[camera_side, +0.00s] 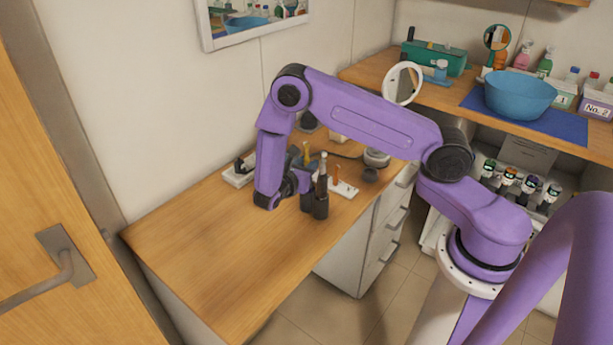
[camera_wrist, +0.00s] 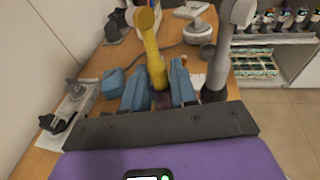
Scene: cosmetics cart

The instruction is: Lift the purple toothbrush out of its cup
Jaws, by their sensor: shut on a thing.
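No plainly purple toothbrush shows. My gripper (camera_wrist: 159,88) has its two blue-grey fingers closed on either side of a yellow, round-headed brush-like stick (camera_wrist: 152,50), which stands upright between them. A small dark purple patch shows low between the fingers; I cannot tell if it is handle or cup. In the side view my gripper (camera_side: 302,186) is low over the wooden counter, partly hidden by my arm, with the yellow tip (camera_side: 307,153) beside it. A dark cup (camera_side: 321,207) holding a grey upright stick (camera_side: 322,172) stands just right of my gripper. The held stick's lower end is hidden.
A grey stick (camera_wrist: 221,52) rises close by my right finger. A white holder with a black item (camera_side: 240,172) lies at the left, and a white holder (camera_side: 345,189) lies behind the cup. A round mirror (camera_side: 403,84) stands farther back. The counter's front (camera_side: 210,250) is clear.

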